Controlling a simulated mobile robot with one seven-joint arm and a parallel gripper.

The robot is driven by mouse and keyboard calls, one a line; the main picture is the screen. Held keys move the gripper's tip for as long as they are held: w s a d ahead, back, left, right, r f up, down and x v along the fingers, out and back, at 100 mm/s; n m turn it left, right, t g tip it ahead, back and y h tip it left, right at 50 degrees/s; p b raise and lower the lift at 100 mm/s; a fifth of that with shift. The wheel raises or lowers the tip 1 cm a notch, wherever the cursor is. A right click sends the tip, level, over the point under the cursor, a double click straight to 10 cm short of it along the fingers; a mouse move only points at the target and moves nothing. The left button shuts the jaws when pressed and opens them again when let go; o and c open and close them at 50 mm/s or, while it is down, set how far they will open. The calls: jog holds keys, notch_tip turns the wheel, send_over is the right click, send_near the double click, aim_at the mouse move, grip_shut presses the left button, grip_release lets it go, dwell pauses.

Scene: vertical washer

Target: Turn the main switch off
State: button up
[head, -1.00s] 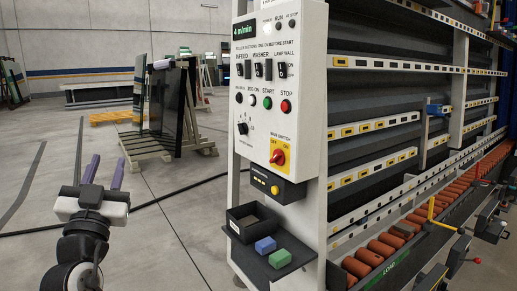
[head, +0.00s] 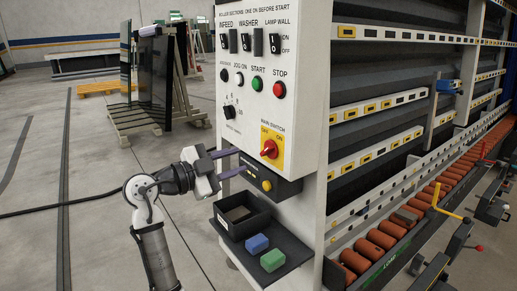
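The main switch (head: 269,149) is a red rotary knob on a yellow plate, low on the white control panel (head: 250,60). The plate is marked OFF at its left and ON at its right, and the knob sits tilted. My gripper (head: 232,163) is just left of the panel and a little below the switch, pointing right. Its two purple fingers are spread apart with nothing seen between them. The fingertips come near the panel's left edge and the dark box; I cannot tell whether they touch.
A dark box with a yellow button (head: 267,185) sits directly under the switch. Below it, a shelf (head: 290,243) holds a black bin (head: 241,215), a blue block (head: 257,243) and a green block (head: 272,260). Orange rollers (head: 382,239) lie at right.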

aim_at(264, 152)
jog(key=p+x, duration=0.2)
jog(key=x, duration=0.6)
jog(key=shift+a, duration=0.1)
jog(key=shift+c, duration=0.3)
grip_shut()
